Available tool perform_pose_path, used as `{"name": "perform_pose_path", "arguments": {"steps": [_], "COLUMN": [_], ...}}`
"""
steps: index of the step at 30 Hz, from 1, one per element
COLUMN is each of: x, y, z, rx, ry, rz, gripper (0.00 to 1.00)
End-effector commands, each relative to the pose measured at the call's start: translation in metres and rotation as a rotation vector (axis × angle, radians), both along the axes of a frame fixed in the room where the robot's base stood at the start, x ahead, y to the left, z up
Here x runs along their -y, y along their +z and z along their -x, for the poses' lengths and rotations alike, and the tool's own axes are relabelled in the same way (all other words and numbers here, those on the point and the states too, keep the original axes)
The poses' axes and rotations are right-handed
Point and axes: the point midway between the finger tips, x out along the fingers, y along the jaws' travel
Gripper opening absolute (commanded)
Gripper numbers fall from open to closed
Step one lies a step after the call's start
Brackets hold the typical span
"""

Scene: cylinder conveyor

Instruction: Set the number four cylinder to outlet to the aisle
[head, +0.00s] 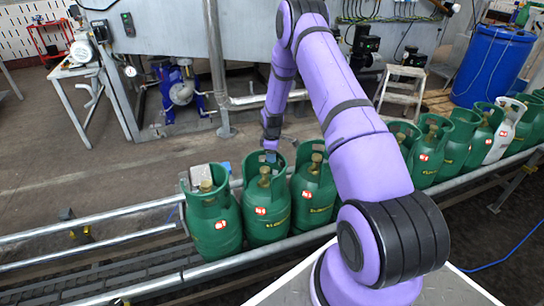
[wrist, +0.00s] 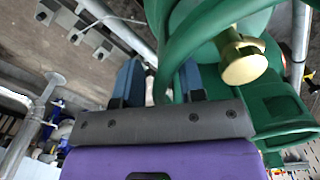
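Green gas cylinders stand upright in a row on the conveyor (head: 185,275). At its left end are a first cylinder (head: 213,230), a second cylinder (head: 266,218) and a third cylinder (head: 312,205). Each has an open collar, a brass valve and a red-and-white label too small to read. My arm hides part of the row right of the third, so I cannot tell which is number four. My gripper (head: 269,156) is at the far side of the second cylinder's collar. In the wrist view its blue fingers (wrist: 160,85) are apart, close to a green collar (wrist: 196,40) with a brass outlet (wrist: 243,62).
More cylinders (head: 456,145) continue right, one of them white (head: 498,140). Metal rails (head: 100,218) edge the conveyor. Behind are a vertical pipe (head: 217,70), a blue pump (head: 181,92) and a blue barrel (head: 492,65). The conveyor left of the first cylinder is clear.

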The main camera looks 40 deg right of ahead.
Motion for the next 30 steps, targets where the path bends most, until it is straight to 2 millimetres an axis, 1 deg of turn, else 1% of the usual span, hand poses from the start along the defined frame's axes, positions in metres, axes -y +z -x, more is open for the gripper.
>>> {"name": "perform_pose_path", "arguments": {"steps": [4,11,14,15,16,25,30], "x": [0.0001,0.0001,0.0000,0.0000,0.0000,0.0001,-0.0023], "y": [-0.0051,-0.0054,-0.0054,-0.0054,-0.0054,-0.0050,-0.0051], "z": [-0.0003,-0.0002,-0.0001,-0.0001,-0.0001,-0.0011,-0.0045], "rx": [0.001,0.001,0.001,0.001,0.001,0.002,0.002], "ry": [0.000,0.000,0.000,0.000,0.000,0.009,0.057], "rz": [0.001,0.001,0.001,0.001,0.001,0.001,0.001], "gripper": [0.37,0.37,0.16,0.07,0.00,0.00,0.00]}}
